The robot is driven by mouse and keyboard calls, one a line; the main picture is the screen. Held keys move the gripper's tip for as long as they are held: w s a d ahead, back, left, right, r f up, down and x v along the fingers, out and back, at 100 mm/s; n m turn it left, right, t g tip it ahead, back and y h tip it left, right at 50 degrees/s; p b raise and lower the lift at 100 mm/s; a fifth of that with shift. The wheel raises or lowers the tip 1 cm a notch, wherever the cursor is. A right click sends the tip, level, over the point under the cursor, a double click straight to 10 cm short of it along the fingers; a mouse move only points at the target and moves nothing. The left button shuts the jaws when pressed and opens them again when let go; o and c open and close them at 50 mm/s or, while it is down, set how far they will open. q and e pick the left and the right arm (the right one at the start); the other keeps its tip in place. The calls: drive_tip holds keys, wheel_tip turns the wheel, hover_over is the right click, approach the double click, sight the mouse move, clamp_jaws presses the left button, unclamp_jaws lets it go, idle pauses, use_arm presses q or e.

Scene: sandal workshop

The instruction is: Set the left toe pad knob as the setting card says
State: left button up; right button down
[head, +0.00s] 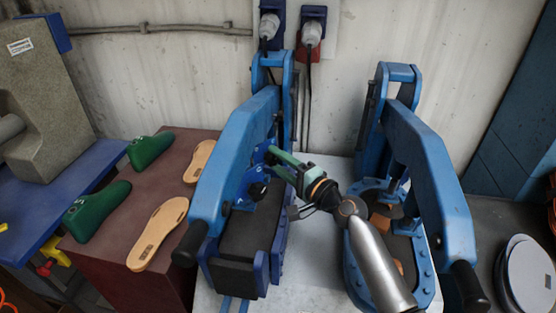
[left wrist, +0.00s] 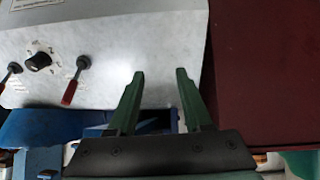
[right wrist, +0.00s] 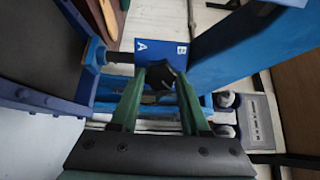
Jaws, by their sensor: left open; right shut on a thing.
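The black knob (right wrist: 160,76) sits on a blue plate (right wrist: 137,56) marked with white letters A and B, in the right wrist view. My right gripper (right wrist: 161,88) is shut on this knob, one green finger on each side. In the head view my right gripper (head: 273,160) reaches the inner side of the left blue press (head: 236,145); there its fingers hide part of the plate, and I cannot make out the pointer. My left gripper (left wrist: 160,73) is open and empty in the left wrist view, and out of the head view. I cannot make out a setting card.
The right blue press (head: 430,165) stands beside my right forearm. Green lasts (head: 98,208) and tan soles (head: 158,232) lie on a dark red surface (head: 115,280) at left. A white panel (left wrist: 110,40) with a numbered dial (left wrist: 38,62) and red levers is near my left gripper.

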drive_tip(key=shift+c, duration=1.9)
unclamp_jaws()
drive_tip(key=shift+s+d, duration=0.1)
drive_tip(key=v, duration=1.2)
drive_tip(key=shift+s+d, duration=0.1)
